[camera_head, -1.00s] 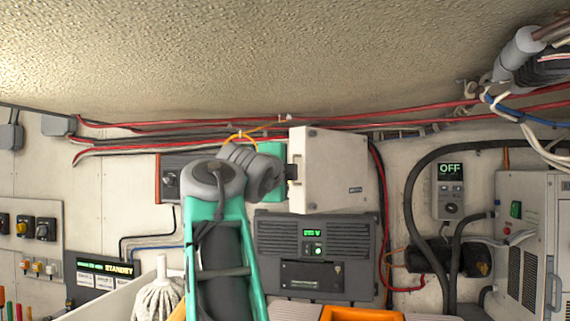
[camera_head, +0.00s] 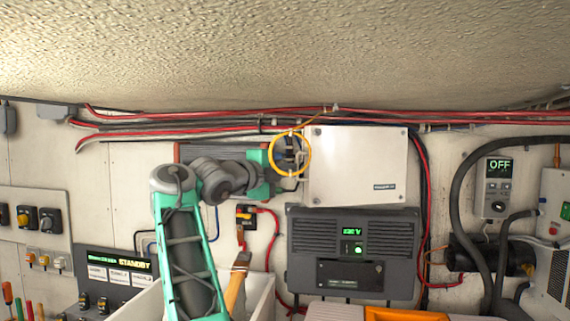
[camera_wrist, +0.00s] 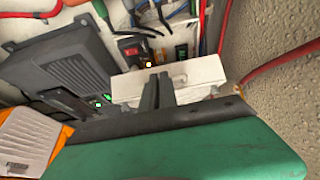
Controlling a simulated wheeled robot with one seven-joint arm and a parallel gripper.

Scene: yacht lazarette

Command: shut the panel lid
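The panel lid (camera_head: 355,165) is a pale, near-rectangular cover on the wall box above the dark charger unit.
The dark charger unit (camera_head: 300,243) is directly below the lid. Red and black cables (camera_head: 230,128) run above it, and a yellow loop (camera_head: 308,150) hangs by my gripper. A white bin (camera_head: 262,290) with a wooden-handled tool stands below my arm.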

